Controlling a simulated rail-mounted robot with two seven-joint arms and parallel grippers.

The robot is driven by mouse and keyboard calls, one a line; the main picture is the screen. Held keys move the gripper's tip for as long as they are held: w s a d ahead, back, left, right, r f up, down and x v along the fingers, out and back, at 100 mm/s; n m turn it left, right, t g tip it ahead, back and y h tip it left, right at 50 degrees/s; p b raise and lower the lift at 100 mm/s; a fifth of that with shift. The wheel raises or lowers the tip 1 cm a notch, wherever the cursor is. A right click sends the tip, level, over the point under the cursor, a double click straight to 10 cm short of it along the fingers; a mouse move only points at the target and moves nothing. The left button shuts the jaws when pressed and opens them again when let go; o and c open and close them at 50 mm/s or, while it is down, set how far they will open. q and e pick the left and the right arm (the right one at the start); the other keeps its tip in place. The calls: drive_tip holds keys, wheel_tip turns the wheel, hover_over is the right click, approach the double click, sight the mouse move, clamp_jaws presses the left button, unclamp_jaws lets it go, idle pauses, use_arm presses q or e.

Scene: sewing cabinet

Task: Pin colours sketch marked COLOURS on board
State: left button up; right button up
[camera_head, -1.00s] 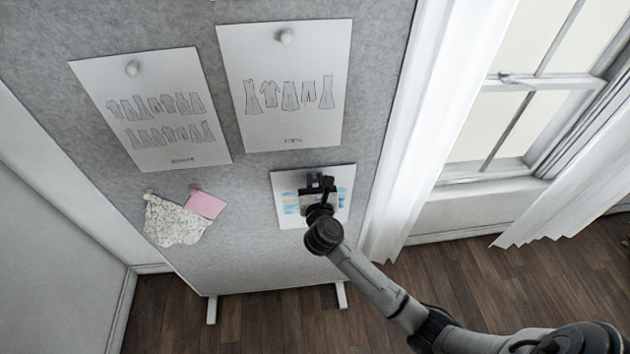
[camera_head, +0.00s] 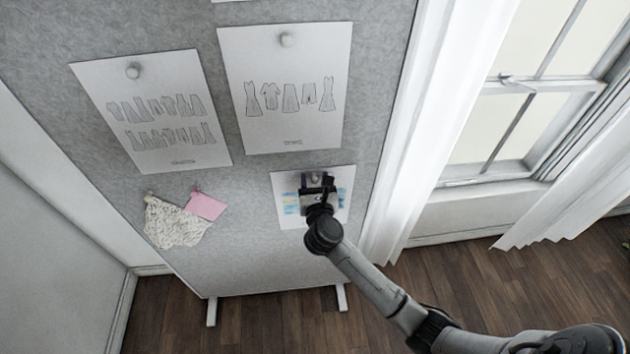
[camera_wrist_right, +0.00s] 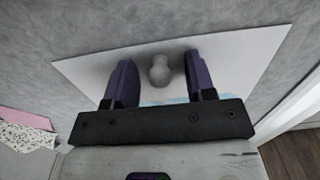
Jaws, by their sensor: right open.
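My left gripper is not in view.
Two larger clothing sketches (camera_head: 165,95) (camera_head: 290,70) hang pinned above. A patterned fabric swatch (camera_head: 170,225) and a pink one (camera_head: 206,205) are at the lower left. A white curtain (camera_head: 440,110) and window are close on the right.

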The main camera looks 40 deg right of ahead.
drive_tip(key=p+v, duration=0.1)
drive_tip(key=v, duration=1.2)
drive_tip(key=shift+s+a, duration=0.25)
drive_tip(key=shift+s, duration=0.05)
